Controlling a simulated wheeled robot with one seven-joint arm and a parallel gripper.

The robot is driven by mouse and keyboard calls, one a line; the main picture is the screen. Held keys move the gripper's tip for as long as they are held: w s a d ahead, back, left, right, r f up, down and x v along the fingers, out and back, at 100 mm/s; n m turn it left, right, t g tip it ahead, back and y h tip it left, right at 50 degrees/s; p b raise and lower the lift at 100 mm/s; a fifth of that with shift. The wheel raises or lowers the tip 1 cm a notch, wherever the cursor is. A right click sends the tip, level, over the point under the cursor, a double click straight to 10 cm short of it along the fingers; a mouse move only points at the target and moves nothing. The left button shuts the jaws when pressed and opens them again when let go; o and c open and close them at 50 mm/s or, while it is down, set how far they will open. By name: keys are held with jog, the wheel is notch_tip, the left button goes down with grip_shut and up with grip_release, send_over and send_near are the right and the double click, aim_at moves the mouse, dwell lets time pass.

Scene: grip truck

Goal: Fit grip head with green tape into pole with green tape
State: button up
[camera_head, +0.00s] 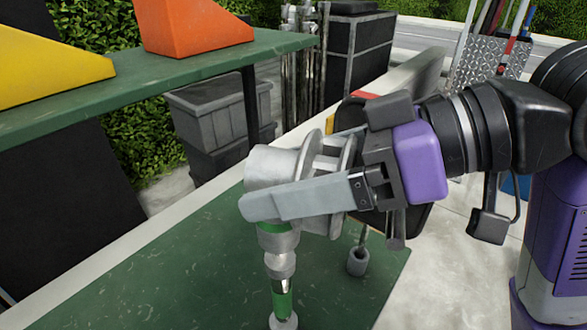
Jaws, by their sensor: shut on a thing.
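The metal grip head (268,166) has round discs and a thick cylinder, and it is in the middle of the head view. My gripper (292,188) is shut on it, with the near grey finger lying across its front and hiding part of it. A green tape band (271,228) shows just below that finger. Directly below, a metal collar (281,264) narrows toward an upright pole with green tape (281,301), which runs to the lower frame edge. The head's lower end and the pole line up closely; I cannot tell whether one is seated in the other.
A green shelf (180,75) with an orange wedge (195,25) and a yellow wedge (50,68) is at upper left. A green surface (200,270) lies below. A short grey cylinder on a rod (358,262) stands right of the pole. Grey bins (215,115) are behind.

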jog(key=shift+f, duration=0.25)
jog(key=shift+f+b, duration=1.25)
jog(key=shift+f, duration=0.3)
jog(key=shift+f, duration=0.15)
jog(key=o, duration=1.8)
jog(key=shift+o, duration=0.2)
jog(key=shift+b+v, duration=0.4)
jog(key=shift+v, duration=3.5)
